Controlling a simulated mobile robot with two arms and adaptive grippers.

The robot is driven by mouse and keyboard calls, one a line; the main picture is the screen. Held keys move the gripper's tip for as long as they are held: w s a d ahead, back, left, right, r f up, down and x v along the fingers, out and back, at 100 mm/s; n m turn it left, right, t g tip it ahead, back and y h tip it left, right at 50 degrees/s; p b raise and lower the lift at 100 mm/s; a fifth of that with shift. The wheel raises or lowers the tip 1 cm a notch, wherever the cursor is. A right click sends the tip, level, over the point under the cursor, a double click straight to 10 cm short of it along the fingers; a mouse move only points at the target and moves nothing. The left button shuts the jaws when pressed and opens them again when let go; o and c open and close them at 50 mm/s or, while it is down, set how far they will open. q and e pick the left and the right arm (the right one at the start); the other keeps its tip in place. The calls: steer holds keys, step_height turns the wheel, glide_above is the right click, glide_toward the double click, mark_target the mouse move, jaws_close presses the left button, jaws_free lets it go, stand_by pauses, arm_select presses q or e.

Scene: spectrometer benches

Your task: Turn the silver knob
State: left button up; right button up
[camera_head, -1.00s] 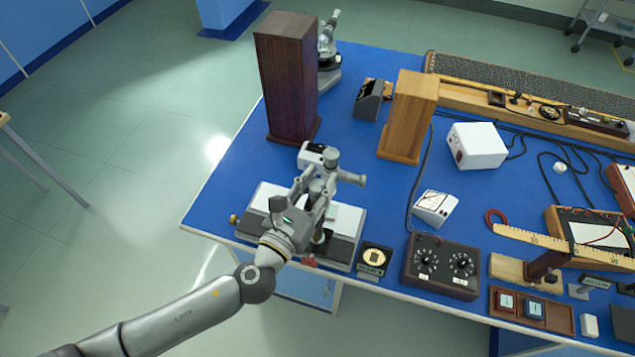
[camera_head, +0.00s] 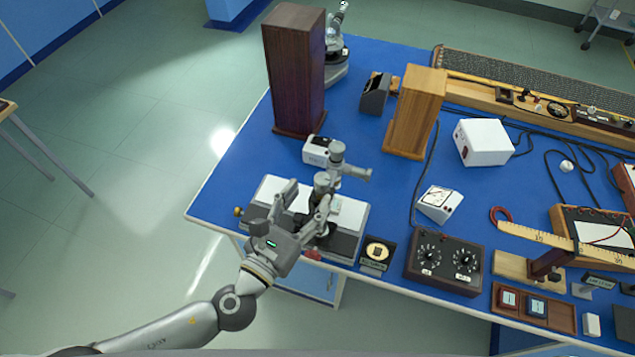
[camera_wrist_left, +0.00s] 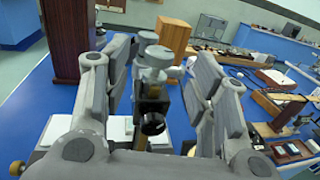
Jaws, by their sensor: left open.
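A grey and silver spectrometer instrument (camera_head: 336,158) stands on a pale base (camera_head: 348,213) near the table's front left corner. In the left wrist view its silver round top (camera_wrist_left: 158,56) and a black-faced knob (camera_wrist_left: 152,124) below it show between my fingers. I cannot tell for sure which part is the silver knob. A brass knob (camera_head: 239,211) sticks out at the base's left end. My left gripper (camera_head: 304,204) is open over the front of the instrument, its fingers on either side of the column, with nothing held. It also shows in the left wrist view (camera_wrist_left: 163,75). My right gripper is out of view.
A tall dark wooden box (camera_head: 294,75) and a lighter wooden box (camera_head: 416,110) stand behind the instrument. A small round sample holder (camera_head: 377,252) and a black two-dial box (camera_head: 444,263) sit to its right. Floor is free to the left.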

arm_select(q)
steer(key=shift+v, duration=2.65)
steer(key=w+a+f+n+g+y+b, duration=0.1)
steer(key=w+a+f+n+y+b, duration=0.15)
steer(key=f, duration=0.55)
steer(key=w+a+f+n+g+y+b, duration=0.1)
steer(key=a+f+n, duration=0.25)
steer(key=f, duration=0.55)
steer(key=w+a+f+n+g+y+b, duration=0.15)
steer(key=f+n, duration=0.25)
steer(key=f, duration=0.4)
steer(key=s+a+f+n+g+y+b, duration=0.2)
steer(key=a+f+n, duration=0.2)
steer(key=f, duration=0.5)
steer(key=s+a+f+n+g+y+b, duration=0.1)
steer(key=s+a+f+n, duration=0.1)
steer(key=a+f+n, duration=0.45)
steer(key=s+a+f+n+g+b, duration=0.1)
steer(key=s+f+n+g+b, duration=0.1)
steer(key=s+f+n, duration=0.35)
steer(key=s+a+f+n+g+b, duration=0.1)
steer(key=s+f+n+g, duration=0.1)
steer(key=s+f, duration=0.65)
steer(key=s+d+f+n+g+b, duration=0.2)
steer(key=s+f+n+g+b, duration=0.1)
steer(key=s+f+n, duration=0.8)
steer(key=s+f+g, duration=0.1)
steer(key=s+f, duration=0.1)
steer(key=s, duration=0.3)
steer(key=shift+w+d, duration=0.1)
